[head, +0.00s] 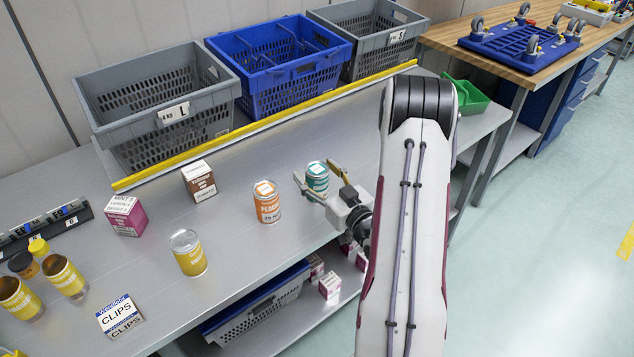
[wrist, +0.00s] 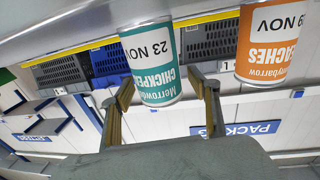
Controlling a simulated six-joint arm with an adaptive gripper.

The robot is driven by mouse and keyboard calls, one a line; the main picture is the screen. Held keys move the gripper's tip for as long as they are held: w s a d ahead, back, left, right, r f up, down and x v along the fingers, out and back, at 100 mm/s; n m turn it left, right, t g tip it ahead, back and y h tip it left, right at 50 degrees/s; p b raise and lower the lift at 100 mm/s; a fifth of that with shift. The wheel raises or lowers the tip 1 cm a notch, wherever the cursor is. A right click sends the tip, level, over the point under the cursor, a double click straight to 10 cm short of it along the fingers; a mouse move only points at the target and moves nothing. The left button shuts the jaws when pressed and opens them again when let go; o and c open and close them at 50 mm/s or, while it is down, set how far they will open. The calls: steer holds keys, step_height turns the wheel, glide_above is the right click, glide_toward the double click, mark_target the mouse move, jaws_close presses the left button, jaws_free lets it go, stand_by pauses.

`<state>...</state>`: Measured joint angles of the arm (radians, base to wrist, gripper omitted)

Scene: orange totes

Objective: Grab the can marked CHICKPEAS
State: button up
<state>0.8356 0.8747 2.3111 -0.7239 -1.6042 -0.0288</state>
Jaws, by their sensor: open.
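The teal can marked CHICKPEAS (head: 317,180) stands upright on the grey table near its front edge, right of the orange can. My gripper (head: 314,173) is open at the can, with one finger on each side of it. In the wrist view, which is upside down, the chickpeas can (wrist: 152,64) lies between the two spread fingers of my gripper (wrist: 160,88). Whether a finger touches the can is not clear.
An orange peaches can (head: 267,202) stands close to the left. A yellow can (head: 188,253), a brown box (head: 199,181) and a magenta box (head: 125,216) are farther left. A yellow-edged ledge (head: 270,122) with grey and blue crates runs behind.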

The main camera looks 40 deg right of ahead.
steer(key=shift+c, duration=0.4)
steer(key=c, duration=1.4)
steer(key=shift+r, duration=0.2)
steer(key=shift+r, duration=4.85)
